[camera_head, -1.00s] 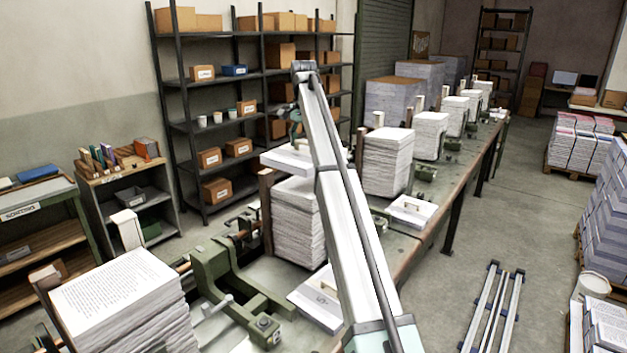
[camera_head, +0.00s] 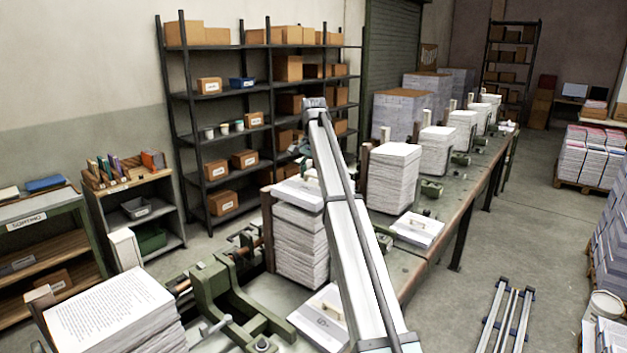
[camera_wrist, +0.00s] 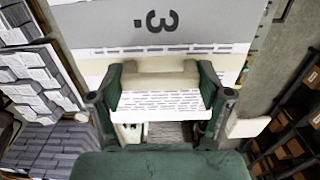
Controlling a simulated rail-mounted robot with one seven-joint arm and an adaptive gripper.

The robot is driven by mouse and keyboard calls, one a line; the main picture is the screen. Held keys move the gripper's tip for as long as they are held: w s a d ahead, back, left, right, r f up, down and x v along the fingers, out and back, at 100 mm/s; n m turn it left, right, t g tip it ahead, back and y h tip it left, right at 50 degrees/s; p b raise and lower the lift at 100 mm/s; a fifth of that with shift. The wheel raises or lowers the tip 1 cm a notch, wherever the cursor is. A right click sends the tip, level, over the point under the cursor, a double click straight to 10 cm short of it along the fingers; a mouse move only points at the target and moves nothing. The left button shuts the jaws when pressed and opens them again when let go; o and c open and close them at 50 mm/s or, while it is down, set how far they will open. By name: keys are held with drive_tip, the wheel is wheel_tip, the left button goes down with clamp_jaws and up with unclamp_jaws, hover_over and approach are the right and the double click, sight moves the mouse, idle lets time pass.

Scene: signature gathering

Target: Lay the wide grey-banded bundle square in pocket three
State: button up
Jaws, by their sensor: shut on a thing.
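The grey-banded bundle (camera_head: 290,190) is a flat white pack over a tall paper stack (camera_head: 299,245) at the near part of the bench. In the wrist view a broad grey strip marked 3 (camera_wrist: 110,27) lies across white printed paper. My gripper (camera_wrist: 160,88) is shut on a tan grip piece between its two dark green fingers. In the head view my arm hides the bundle's right side and most of the gripper. The bundle looks close to level and roughly lined up with the stack. I cannot tell whether it touches the stack.
A pack marked 5 (camera_head: 323,315) with a tan handle lies on the bench right of the near green clamp (camera_head: 230,300). Another handled pack (camera_head: 417,229) lies farther along. More stacks (camera_head: 394,178) line the bench. A shelf rack (camera_head: 240,120) stands behind.

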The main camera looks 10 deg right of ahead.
sight(313, 174)
drive_tip(key=shift+f, duration=0.95)
drive_tip(key=shift+f, duration=0.1)
drive_tip(key=o, duration=1.7)
drive_tip(key=shift+r+b, duration=1.15)
drive_tip(key=shift+r, duration=2.7)
